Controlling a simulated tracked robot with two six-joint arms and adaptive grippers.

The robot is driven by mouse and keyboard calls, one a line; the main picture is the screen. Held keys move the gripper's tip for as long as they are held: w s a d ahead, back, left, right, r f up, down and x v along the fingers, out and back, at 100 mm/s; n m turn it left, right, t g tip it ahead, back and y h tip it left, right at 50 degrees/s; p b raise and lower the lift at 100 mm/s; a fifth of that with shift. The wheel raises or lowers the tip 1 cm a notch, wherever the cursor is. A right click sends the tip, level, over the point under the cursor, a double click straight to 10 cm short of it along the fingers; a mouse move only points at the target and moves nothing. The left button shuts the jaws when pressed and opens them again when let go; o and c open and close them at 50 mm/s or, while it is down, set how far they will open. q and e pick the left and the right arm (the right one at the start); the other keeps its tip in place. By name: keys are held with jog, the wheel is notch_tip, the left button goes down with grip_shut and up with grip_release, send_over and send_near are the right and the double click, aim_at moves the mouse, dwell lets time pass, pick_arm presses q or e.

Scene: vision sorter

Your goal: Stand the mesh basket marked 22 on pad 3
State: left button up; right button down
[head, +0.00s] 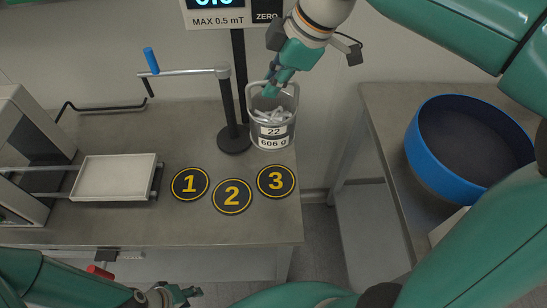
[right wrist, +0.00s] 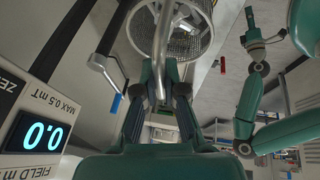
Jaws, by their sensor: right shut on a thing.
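The mesh basket marked 22 (head: 271,136) has a label that also reads 606 g, and pale pieces lie inside it. My right gripper (head: 273,88) is shut on the basket at its handle side. The basket hangs roughly upright and appears just behind pad 3 in the head view; its exact height is unclear. In the right wrist view the basket (right wrist: 203,47) is at the top, beyond the fingers (right wrist: 160,88). Pad 3 (head: 277,181) is a bare black disc with a yellow ring. My left gripper (head: 182,294) is low in the head view; its jaw opening is unclear.
Pad 2 (head: 232,197) and pad 1 (head: 189,184) are bare. A black post (head: 228,105) with a blue-handled arm (head: 151,60) stands behind them. A white tray (head: 116,177) is at left. A blue bowl (head: 430,165) is on the right table, across a gap.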

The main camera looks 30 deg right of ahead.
aim_at(292, 133)
jog(key=f, duration=1.4)
jog(key=shift+s+d+b, duration=0.25)
jog(key=shift+d+b, duration=0.1)
jog(key=shift+b, duration=0.05)
jog(key=shift+f, duration=2.5)
jog(key=c, duration=1.3)
grip_release()
jog(key=shift+f, duration=0.1)
jog(key=shift+o, duration=0.2)
jog(key=v, duration=1.2)
